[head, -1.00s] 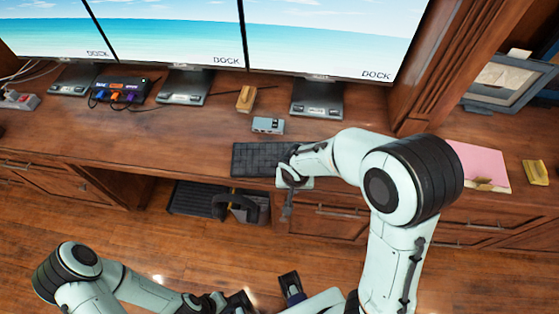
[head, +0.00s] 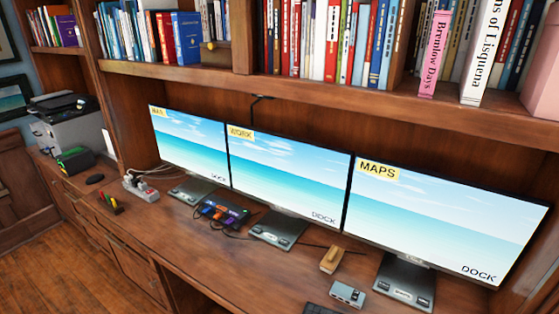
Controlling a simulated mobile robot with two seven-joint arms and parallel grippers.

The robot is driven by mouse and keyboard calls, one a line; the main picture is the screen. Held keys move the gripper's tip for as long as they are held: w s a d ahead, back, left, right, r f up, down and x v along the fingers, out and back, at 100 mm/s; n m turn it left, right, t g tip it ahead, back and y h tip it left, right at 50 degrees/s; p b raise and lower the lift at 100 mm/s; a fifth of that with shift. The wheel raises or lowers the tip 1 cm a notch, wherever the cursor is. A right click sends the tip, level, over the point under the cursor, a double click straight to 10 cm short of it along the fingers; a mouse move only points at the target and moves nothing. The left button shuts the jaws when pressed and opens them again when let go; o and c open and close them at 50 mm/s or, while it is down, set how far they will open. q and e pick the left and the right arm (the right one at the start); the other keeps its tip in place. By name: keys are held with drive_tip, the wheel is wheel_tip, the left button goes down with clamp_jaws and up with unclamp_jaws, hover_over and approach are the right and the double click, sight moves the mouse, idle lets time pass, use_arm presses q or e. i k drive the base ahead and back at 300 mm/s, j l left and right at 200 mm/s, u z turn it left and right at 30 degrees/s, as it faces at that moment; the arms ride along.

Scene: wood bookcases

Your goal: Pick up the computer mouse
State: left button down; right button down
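A small dark rounded object that looks like the computer mouse (head: 95,179) lies on the left part of the wooden desk (head: 145,232), in front of the printer. Nothing touches it. It is small in the head view, so its details are hard to make out. Neither of my grippers is in view now, and no part of my arms shows.
Three monitors (head: 290,172) stand along the desk. A power strip (head: 141,188), a dock with cables (head: 223,211), a stapler-like tan object (head: 331,259) and a grey box (head: 347,294) are on it. A printer (head: 72,130) stands far left. Bookshelves hang above.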

sight(95, 179)
drive_tip(key=u, duration=1.35)
drive_tip(key=i+j+u, duration=0.35)
drive_tip(key=i, duration=0.55)
drive_tip(key=i+u, duration=0.3)
drive_tip(key=i, duration=0.55)
drive_tip(key=i+z, duration=0.1)
drive_tip(key=i, duration=0.45)
drive_tip(key=i+j+z, duration=0.1)
drive_tip(key=i, duration=0.45)
drive_tip(key=i+j+z, duration=0.1)
drive_tip(key=i, duration=0.45)
drive_tip(key=i+j+z, duration=0.15)
drive_tip(key=i+z, duration=0.2)
drive_tip(key=i+j+z, duration=0.2)
drive_tip(key=z, duration=0.15)
drive_tip(key=i+j+z, duration=0.35)
